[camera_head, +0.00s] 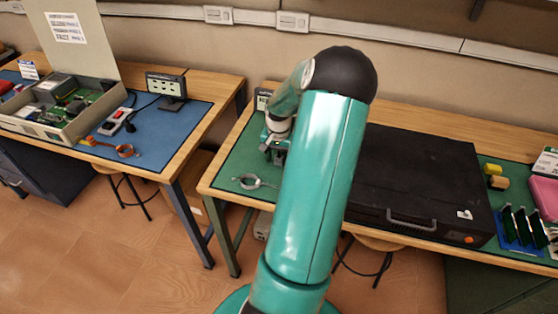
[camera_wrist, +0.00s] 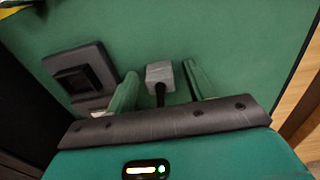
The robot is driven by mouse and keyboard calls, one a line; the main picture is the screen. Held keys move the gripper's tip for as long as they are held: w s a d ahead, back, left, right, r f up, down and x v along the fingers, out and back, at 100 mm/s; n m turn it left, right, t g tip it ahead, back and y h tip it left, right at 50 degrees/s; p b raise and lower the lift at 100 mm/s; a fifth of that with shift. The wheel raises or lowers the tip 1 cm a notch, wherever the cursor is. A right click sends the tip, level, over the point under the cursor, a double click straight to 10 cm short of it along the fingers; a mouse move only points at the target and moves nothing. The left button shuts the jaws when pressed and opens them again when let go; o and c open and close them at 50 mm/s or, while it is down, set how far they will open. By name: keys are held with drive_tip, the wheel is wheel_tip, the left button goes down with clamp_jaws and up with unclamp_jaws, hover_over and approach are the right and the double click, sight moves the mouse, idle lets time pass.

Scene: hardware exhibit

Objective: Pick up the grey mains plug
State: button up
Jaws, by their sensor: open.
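The grey mains plug (camera_wrist: 160,73), a small grey block with a black stem, lies on the green mat (camera_wrist: 225,45) in the wrist view. My gripper (camera_wrist: 161,68) is open, with one green finger on each side of the plug. Gaps show between the plug and both fingers, so neither appears to touch it. The plug's lower part is hidden by my gripper's dark front edge. In the head view my gripper (camera_head: 275,152) is low over the green mat at the left of the right bench, and I cannot make out the plug there.
In the head view a large black case (camera_head: 415,180) lies right of my arm. A looped strap (camera_head: 250,181) lies near the mat's front edge.

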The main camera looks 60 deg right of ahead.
drive_tip(key=c, duration=0.9)
drive_tip(key=shift+o, duration=0.2)
